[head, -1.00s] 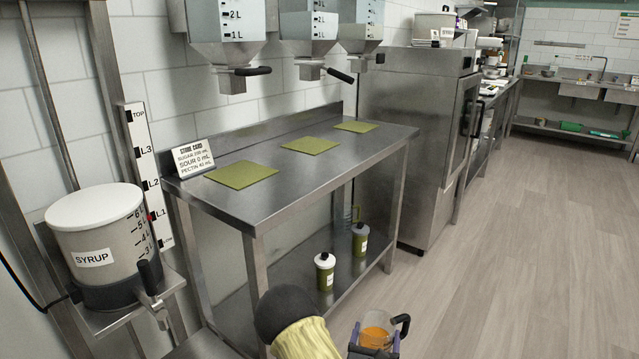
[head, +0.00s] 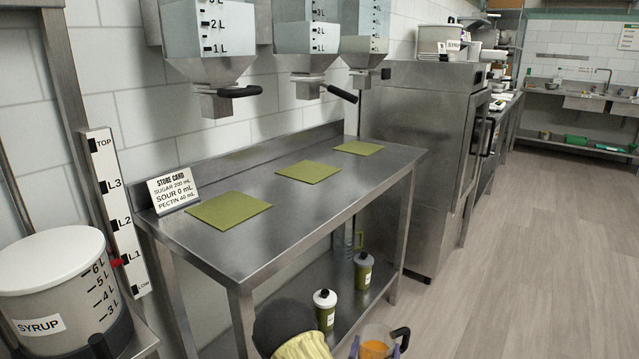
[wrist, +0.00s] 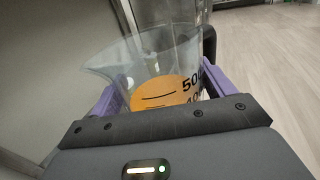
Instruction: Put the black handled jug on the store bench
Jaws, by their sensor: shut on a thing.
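The black handled jug (head: 374,346) is a clear measuring jug with an orange content and a black handle, low at the bottom edge of the head view. It fills the middle of the wrist view (wrist: 158,75), with its spout to the left and handle to the right. My gripper (wrist: 160,95) has its purple fingers on both sides of the jug and is shut on it. The jug looks about upright. The store bench (head: 290,222) is a steel table with several green mats on top, ahead and left of the jug. Its top holds no jug.
A store card (head: 172,189) stands at the bench's left end. Hoppers with black levers (head: 225,92) hang above the bench. Two lidded bottles (head: 324,310) stand on its lower shelf. A syrup tank (head: 55,290) is at left, a steel cabinet (head: 425,165) beyond. Floor at right is clear.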

